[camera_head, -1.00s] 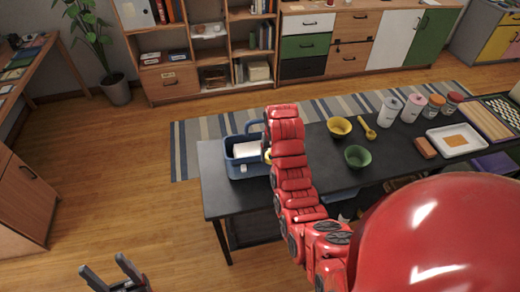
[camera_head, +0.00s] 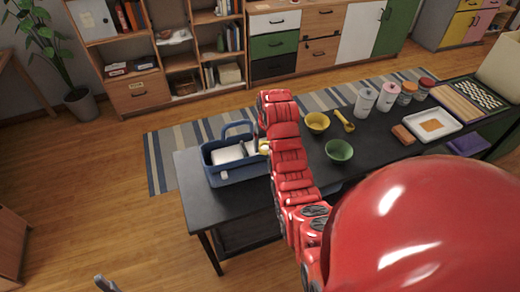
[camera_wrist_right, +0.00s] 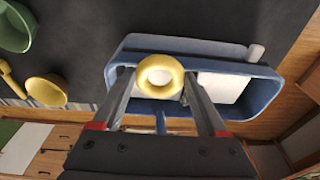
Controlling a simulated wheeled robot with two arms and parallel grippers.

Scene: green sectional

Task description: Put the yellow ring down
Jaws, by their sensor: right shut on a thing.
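In the head view the ring (camera_head: 265,146) is partly hidden by my right arm, at the right side of the blue caddy (camera_head: 240,176). In the right wrist view the ring overlaps the caddy (camera_wrist_right: 268,92); I cannot tell its height above it. The caddy has a raised handle and holds white items. One tip of my left gripper (camera_head: 106,284) shows at the bottom edge, away from the table.
The caddy stands on the left end of a dark table (camera_head: 205,205). A yellow bowl (camera_head: 317,123), a green bowl (camera_head: 339,152) and a yellow spoon (camera_head: 345,120) lie right of my arm. Jars and a white tray (camera_head: 431,125) stand farther right. The table's front left corner is bare.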

